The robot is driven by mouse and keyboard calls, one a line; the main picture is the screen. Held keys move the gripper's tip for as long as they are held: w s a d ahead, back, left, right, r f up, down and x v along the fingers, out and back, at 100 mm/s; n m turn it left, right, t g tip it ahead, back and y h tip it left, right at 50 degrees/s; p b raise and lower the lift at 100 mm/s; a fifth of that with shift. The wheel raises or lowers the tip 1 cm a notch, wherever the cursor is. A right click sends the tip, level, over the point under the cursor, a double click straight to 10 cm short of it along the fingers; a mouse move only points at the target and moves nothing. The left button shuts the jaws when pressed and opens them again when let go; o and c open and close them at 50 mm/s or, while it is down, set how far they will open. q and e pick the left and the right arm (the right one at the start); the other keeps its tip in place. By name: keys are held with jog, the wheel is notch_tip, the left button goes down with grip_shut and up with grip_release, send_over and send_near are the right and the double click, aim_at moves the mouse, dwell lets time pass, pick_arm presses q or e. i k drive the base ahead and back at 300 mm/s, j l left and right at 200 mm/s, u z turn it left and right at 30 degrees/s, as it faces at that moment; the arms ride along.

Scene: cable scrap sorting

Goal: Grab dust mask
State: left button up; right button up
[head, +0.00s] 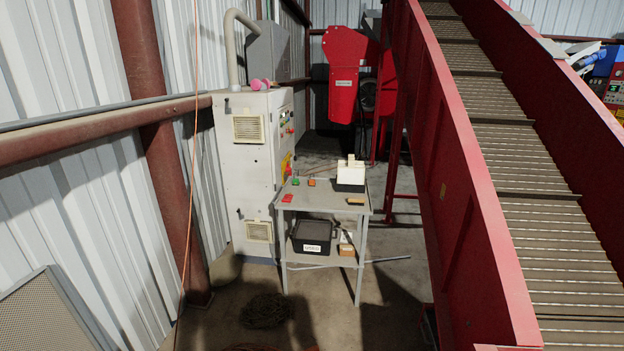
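A small pink object (260,84) lies on top of the tall white control cabinet (247,165), near its front edge. Its rounded pink parts look like the filters of a dust mask, but it is too small to be certain. The cabinet stands left of centre, some distance off, against the corrugated wall. Neither of my grippers shows in the head view.
A grey two-shelf table (322,201) stands before the cabinet, with small items on top and a black box (312,236) below. A red inclined conveyor (460,200) fills the right. A dark coil (265,311) lies on the floor. A mesh panel (45,315) is at lower left.

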aim_at(256, 84)
jog(key=i+u, duration=0.3)
jog(key=i, duration=0.5)
jog(key=i+u, duration=0.15)
jog(key=i, duration=0.65)
jog(key=i+j+z, duration=0.35)
jog(key=i, duration=0.15)
jog(key=i+j+z, duration=0.35)
jog(key=i+j, duration=0.15)
jog(key=i+j+z, duration=0.35)
jog(key=j, duration=0.25)
